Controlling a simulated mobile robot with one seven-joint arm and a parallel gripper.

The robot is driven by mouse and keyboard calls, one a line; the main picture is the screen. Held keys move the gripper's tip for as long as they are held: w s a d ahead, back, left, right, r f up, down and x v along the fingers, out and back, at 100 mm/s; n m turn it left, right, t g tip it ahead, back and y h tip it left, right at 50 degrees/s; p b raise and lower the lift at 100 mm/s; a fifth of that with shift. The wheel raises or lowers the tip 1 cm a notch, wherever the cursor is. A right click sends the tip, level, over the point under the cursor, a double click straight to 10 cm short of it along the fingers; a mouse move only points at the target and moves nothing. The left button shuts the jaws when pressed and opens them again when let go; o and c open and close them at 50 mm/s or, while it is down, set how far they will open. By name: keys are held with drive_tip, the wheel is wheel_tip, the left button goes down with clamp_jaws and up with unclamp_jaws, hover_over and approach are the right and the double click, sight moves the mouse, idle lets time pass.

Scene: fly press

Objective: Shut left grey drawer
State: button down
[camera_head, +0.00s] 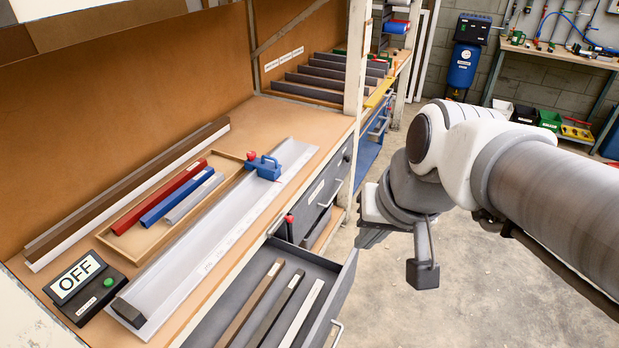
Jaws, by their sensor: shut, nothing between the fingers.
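The left grey drawer (338,297) is pulled out from under the workbench at the bottom of the view. Brown, black and white strips lie inside it, and its handle (338,331) is on the outer face of its front panel. My gripper (369,239) is shut and empty. The drawer's near end is cut off by the picture edge.
Another grey drawer front (322,196) is closed farther along the bench. On the benchtop are a metal rail with a blue clamp (264,167), a wooden tray (125,240) of coloured bars and an OFF box (82,286). Concrete floor (460,310) is clear at right.

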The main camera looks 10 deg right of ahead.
drive_tip(key=w+d+f+m+y+b, duration=0.3)
drive_tip(key=f+m+b, duration=0.4)
drive_tip(key=f, duration=0.7)
drive_tip(key=w+d+f+m+y+b, duration=0.1)
drive_tip(key=w+d+f+m+b, duration=0.55)
drive_tip(key=f, duration=0.85)
drive_tip(key=d+f+m+y+b, duration=0.2)
drive_tip(key=d+f+m+b, duration=0.1)
drive_tip(key=f+m, duration=0.9)
drive_tip(key=n+b, duration=0.3)
approach(332, 307)
wheel_tip(332, 307, down, 4)
drive_tip(key=s, duration=0.1)
drive_tip(key=w+a, duration=0.2)
drive_tip(key=shift+a+f+m+t, duration=0.1)
drive_tip(key=shift+a+m+t, duration=0.2)
drive_tip(key=shift+t, duration=0.1)
drive_tip(key=shift+w+a, duration=0.3)
drive_tip(key=shift+a, duration=0.15)
drive_tip(key=shift+b, duration=0.3)
